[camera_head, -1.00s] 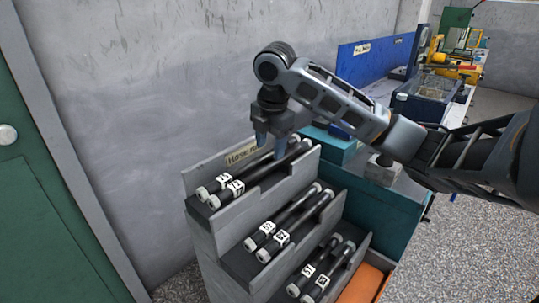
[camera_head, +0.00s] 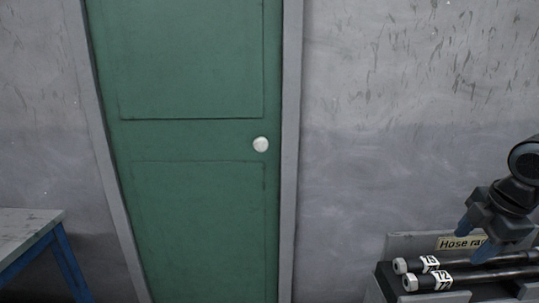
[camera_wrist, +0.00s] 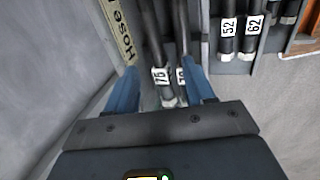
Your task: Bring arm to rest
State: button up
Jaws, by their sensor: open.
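My gripper (camera_head: 482,240) is at the right edge of the head view, pointing down over the top tier of the hose rack (camera_head: 405,243). Its two blue fingers are apart, with nothing held between them. In the wrist view my gripper (camera_wrist: 165,90) hangs above two dark hoses with white number tags; one hose (camera_wrist: 155,45) lies between the fingers' lines of sight, below them. The head view shows the same pair, a front hose (camera_head: 470,277) and a rear hose (camera_head: 480,262), lying in the rack. Most of my arm is outside the head view.
A green door (camera_head: 190,220) with a white knob (camera_head: 261,144) fills the middle of the head view. A table with blue legs (camera_head: 62,250) stands at the lower left. More tagged hoses (camera_wrist: 228,35) lie on a lower tier. A grey wall (camera_wrist: 45,60) is close on the left in the wrist view.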

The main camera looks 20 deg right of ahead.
jog(key=w+a+t, duration=0.1)
jog(key=a, duration=0.2)
jog(key=w+a+t+y, duration=0.1)
jog(key=w+a, duration=0.1)
jog(key=w+a+y, duration=0.1)
jog(key=w+a, duration=0.1)
jog(key=a, duration=0.1)
jog(key=shift+w+a+f+m+t, duration=0.2)
jog(key=shift+a+f+m+t, duration=0.15)
jog(key=shift+f+m+t, duration=0.05)
jog(key=a+f+m+t+y, duration=0.3)
jog(key=a+m+t, duration=0.55)
jog(key=a, duration=1.45)
jog(key=s+a+f+m+h, duration=0.15)
jog(key=s+f+m, duration=0.25)
jog(key=s, duration=0.5)
jog(key=s+a+f+m+h, duration=0.1)
jog(key=s+f+m+h, duration=0.25)
jog(key=s, duration=0.65)
jog(key=s+d+r+n, duration=0.1)
jog(key=s+d+r, duration=0.1)
jog(key=s, duration=0.7)
jog(key=s+d+r+n, duration=0.1)
jog(key=s+d+r, duration=0.1)
jog(key=s, duration=0.8)
jog(key=shift+d+r+y, duration=0.35)
jog(key=shift+d+y, duration=0.05)
jog(key=shift+d, duration=0.25)
